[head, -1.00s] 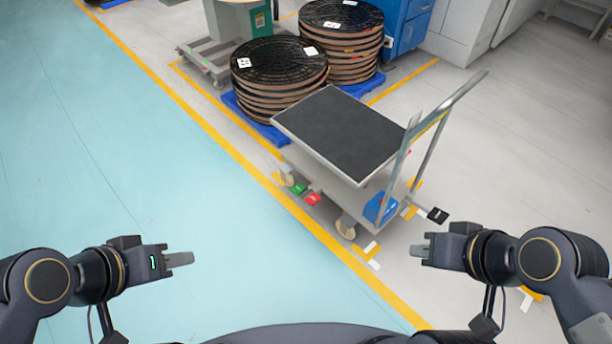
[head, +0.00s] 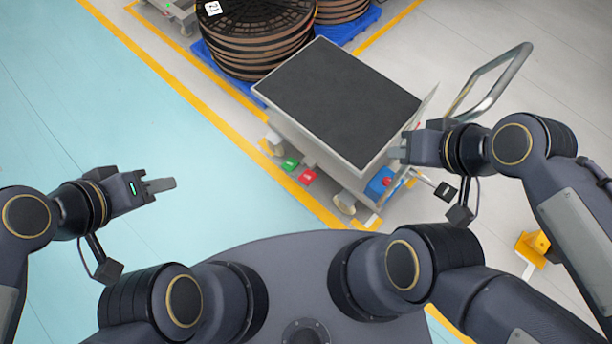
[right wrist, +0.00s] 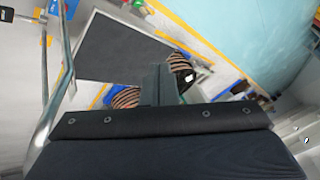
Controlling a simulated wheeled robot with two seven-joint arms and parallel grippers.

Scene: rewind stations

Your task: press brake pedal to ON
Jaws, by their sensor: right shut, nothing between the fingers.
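A grey flatbed cart (head: 337,103) with a dark mat on top stands ahead of me. A green pedal (head: 290,164) and a red pedal (head: 307,176) stick out low from its near left side. Their lettering is too small to read, so which way the brake is set cannot be told. My right gripper (head: 398,152) is shut and empty, above the cart's near right edge; its fingers also show in the right wrist view (right wrist: 160,86). My left gripper (head: 160,185) is over the blue floor, left of the pedals and apart from them.
The cart's metal push handle (head: 490,85) rises at the right. A blue box with a red button (head: 380,182) sits at its near corner, beside a black-ended bar (head: 445,191). Stacked reels (head: 255,40) stand behind on blue pallets. Blue floor at left is clear.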

